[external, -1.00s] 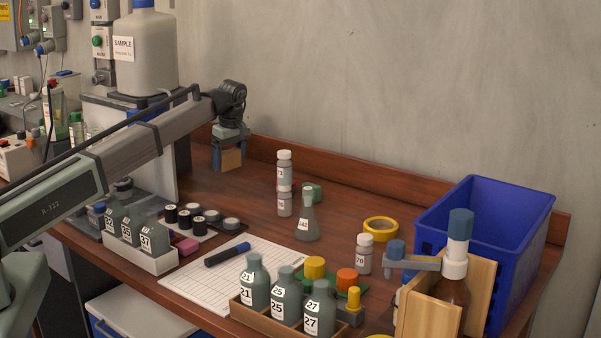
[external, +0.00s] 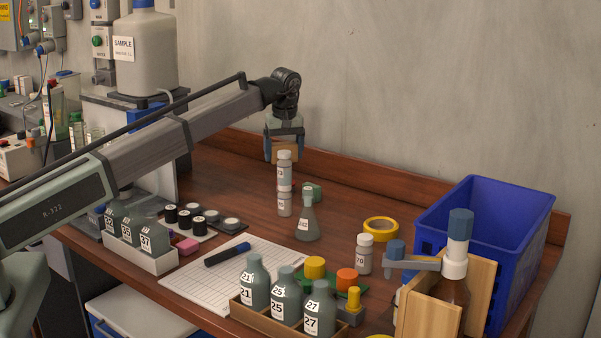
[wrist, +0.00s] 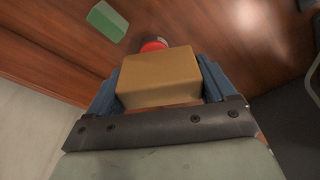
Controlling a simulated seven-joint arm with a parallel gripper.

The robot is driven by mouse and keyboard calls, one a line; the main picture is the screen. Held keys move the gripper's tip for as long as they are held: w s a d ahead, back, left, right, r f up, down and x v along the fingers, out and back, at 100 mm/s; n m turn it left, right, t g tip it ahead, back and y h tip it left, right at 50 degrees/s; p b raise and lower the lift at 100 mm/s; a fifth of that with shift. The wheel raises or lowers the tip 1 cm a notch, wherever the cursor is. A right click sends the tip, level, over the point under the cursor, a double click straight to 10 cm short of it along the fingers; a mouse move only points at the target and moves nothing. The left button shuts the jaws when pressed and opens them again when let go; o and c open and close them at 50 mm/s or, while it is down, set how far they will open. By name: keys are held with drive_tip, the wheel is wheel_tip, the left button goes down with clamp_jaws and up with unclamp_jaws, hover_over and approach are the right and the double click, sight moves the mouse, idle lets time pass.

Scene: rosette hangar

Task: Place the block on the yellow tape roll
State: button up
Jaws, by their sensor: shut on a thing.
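The tan block (wrist: 160,78) is between the blue fingers of my gripper (external: 284,152), which is shut on it. In the external view the block (external: 282,151) shows between the fingers, held in the air above the back of the table, behind the stacked white bottles. The yellow tape roll (external: 381,229) lies flat on the table to the right, in front of the blue bin. Its top is clear and nothing sits on it. The tape roll does not show in the wrist view.
Stacked white bottles (external: 284,185), a flask (external: 307,220) and a green block (external: 312,192) stand between my gripper and the tape roll. A white bottle (external: 364,254) stands just in front of the roll. The blue bin (external: 480,250) rises to its right.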

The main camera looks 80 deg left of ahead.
drive_tip(key=w+d+m+t, duration=0.1)
drive_tip(key=w+d+m, duration=0.9)
drive_tip(key=w+d, duration=1.35)
drive_tip(key=f, duration=0.2)
drive_tip(key=s+f, duration=0.1)
drive_tip(key=f, duration=0.2)
drive_tip(key=d+f, duration=0.1)
drive_tip(key=f, duration=0.2)
drive_tip(key=shift+s, duration=0.35)
drive_tip(key=shift+f, duration=0.2)
drive_tip(key=o, duration=0.9)
drive_tip(key=r, duration=0.4)
drive_tip(key=d+r, duration=0.1)
drive_tip(key=r, duration=0.3)
drive_tip(key=s+r, duration=0.1)
drive_tip(key=r, duration=0.3)
drive_tip(key=shift+s+d+r, duration=0.1)
drive_tip(key=shift+d, duration=0.05)
drive_tip(key=shift+d, duration=0.1)
